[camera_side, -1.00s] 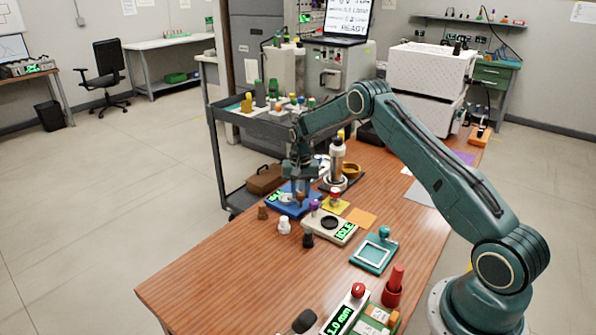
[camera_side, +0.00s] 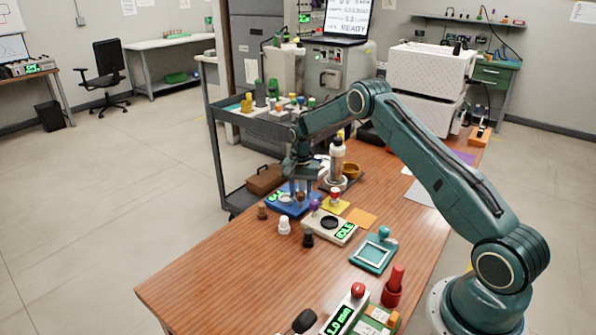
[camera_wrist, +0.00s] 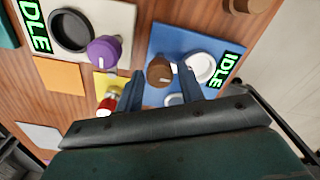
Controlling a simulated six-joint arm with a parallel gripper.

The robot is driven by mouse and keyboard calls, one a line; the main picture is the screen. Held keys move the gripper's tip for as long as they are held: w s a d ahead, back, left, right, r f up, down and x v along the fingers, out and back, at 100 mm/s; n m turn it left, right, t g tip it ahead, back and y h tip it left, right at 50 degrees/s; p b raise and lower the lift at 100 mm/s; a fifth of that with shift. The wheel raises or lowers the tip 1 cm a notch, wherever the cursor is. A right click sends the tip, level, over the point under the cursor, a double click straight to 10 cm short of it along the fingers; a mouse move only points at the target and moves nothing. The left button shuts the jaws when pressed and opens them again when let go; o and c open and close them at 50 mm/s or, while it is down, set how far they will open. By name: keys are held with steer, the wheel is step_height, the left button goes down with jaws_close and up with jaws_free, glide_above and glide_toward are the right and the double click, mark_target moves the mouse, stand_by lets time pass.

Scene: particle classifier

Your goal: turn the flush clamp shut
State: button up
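A blue unit (camera_wrist: 205,45) with a lit IDLE display carries a brown knob (camera_wrist: 159,70) with a white pointer mark and a white round cup (camera_wrist: 200,67). No label shows which part is the flush clamp; the brown knob is the turning part closest to my gripper. My gripper (camera_wrist: 161,78) is open, with one finger on each side of the brown knob in the wrist view. I cannot tell whether the fingers touch it. In the side view, my gripper (camera_side: 299,190) is over the blue unit (camera_side: 281,207), pointing down.
A beige unit (camera_wrist: 118,20) with a purple knob (camera_wrist: 104,52) and dark dish stands beside the blue unit. A red-topped knob (camera_wrist: 107,104) on a yellow plate is near one finger. Small brown, white and black pieces (camera_side: 284,226) stand in front. The table's near left is clear.

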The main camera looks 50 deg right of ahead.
mark_target(301, 192)
steer(key=shift+o, duration=1)
step_height(301, 192, up, 14)
stand_by(0.4)
